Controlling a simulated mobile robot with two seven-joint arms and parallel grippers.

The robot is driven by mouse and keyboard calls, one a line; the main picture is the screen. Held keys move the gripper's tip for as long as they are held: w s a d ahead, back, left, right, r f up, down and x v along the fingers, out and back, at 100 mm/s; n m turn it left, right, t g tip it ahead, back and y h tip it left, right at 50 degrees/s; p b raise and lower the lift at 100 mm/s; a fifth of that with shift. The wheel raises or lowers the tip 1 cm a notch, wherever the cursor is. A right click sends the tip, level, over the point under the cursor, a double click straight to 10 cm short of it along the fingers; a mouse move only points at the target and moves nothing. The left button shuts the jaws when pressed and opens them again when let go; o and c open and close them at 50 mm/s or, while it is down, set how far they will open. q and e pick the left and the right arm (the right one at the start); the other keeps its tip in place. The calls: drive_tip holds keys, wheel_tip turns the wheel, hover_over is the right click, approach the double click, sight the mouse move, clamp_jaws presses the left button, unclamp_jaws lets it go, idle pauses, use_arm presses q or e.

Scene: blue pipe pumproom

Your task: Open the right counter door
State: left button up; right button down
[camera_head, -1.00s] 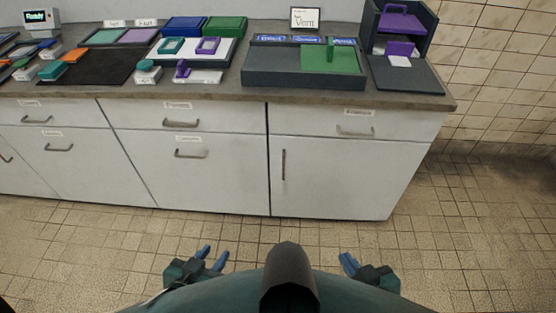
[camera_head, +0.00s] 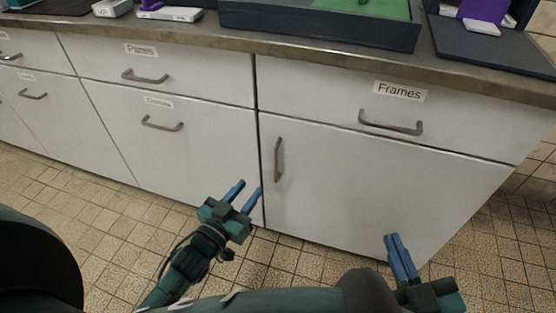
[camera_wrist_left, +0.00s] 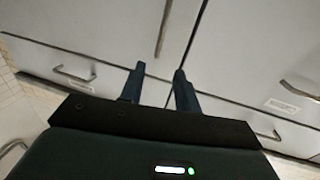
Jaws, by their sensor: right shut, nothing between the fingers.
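The right counter door (camera_head: 350,195) is the white panel under the "Frames" drawer and looks closed. Its upright metal handle (camera_head: 278,160) is near the door's left edge. My left gripper (camera_head: 248,187) is open and empty, below and left of the handle in the head view and apart from it. In the left wrist view, which looks upside down, the handle (camera_wrist_left: 163,30) shows beyond the fingertips of this gripper (camera_wrist_left: 157,72). My right gripper (camera_head: 394,236) is shut and empty, in front of the lower part of the door.
The "Frames" drawer (camera_head: 390,105) with its handle is above the door. More closed drawers (camera_head: 160,125) with handles are on the left. The countertop (camera_head: 300,58) holds a dark tray (camera_head: 320,27) and other items. The tiled floor (camera_head: 60,200) before the counter is clear.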

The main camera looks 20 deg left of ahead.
sight(275, 157)
use_arm(q)
drive_tip(key=b+x, duration=0.3)
drive_tip(key=x, duration=0.7)
drive_tip(key=shift+w+d, duration=0.2)
drive_tip(key=shift+w, duration=0.1)
drive_tip(key=shift+w+d, duration=0.2)
drive_tip(key=shift+w, duration=0.5)
use_arm(e)
drive_tip(key=shift+a+t+y, duration=0.4)
drive_tip(key=shift+t+y, duration=0.1)
drive_tip(key=shift+y, duration=0.1)
use_arm(q)
clamp_jaws()
